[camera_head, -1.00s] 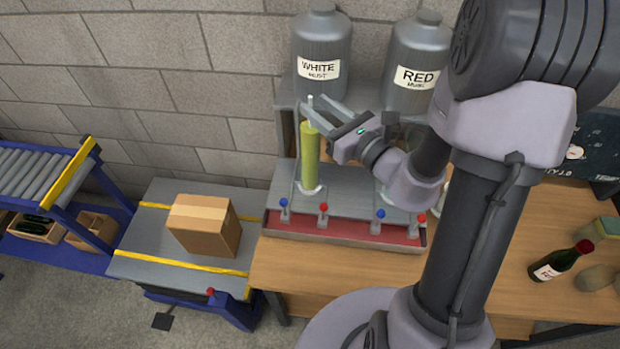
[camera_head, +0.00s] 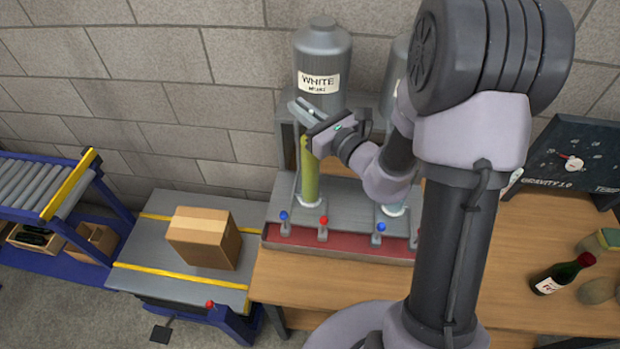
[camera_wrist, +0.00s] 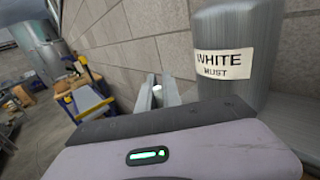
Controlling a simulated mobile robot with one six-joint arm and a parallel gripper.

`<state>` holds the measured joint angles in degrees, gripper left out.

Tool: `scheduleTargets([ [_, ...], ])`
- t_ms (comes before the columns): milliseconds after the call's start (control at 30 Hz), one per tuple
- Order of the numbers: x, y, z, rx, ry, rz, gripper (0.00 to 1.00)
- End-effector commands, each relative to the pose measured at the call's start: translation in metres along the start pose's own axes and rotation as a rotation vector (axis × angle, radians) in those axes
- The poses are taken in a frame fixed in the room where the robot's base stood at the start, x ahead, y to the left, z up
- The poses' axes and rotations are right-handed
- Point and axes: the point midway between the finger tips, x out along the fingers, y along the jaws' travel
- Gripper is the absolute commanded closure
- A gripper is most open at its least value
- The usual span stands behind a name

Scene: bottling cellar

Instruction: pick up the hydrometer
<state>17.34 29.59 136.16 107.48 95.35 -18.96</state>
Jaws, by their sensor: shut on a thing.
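The hydrometer shows in the wrist view as a small pale tip (camera_wrist: 157,91) between my two fingers. My gripper (camera_head: 303,108) is shut on it, just above the tall yellow-green cylinder (camera_head: 310,178); its fingers also show in the wrist view (camera_wrist: 157,83). The cylinder stands upright on the grey rack (camera_head: 345,196) in front of the WHITE must tank (camera_head: 322,55). The rest of the hydrometer is hidden by the gripper and cylinder, so I cannot tell how much is inside the cylinder.
The WHITE tank also stands close to my fingers in the wrist view (camera_wrist: 225,25). A second tank is mostly behind my arm. A dark gravity board (camera_head: 575,160) and a red-capped bottle (camera_head: 563,272) are at right. A cardboard box (camera_head: 204,237) sits at left.

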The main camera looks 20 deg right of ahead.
Motion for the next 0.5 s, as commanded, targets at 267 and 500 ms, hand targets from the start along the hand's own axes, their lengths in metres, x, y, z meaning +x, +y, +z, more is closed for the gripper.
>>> scheduleTargets([
  [267, 0.000, 0.000, 0.017, -0.001, -0.002, 0.000, 1.00],
  [500, 0.000, 0.000, 0.095, -0.006, -0.005, 0.000, 1.00],
])
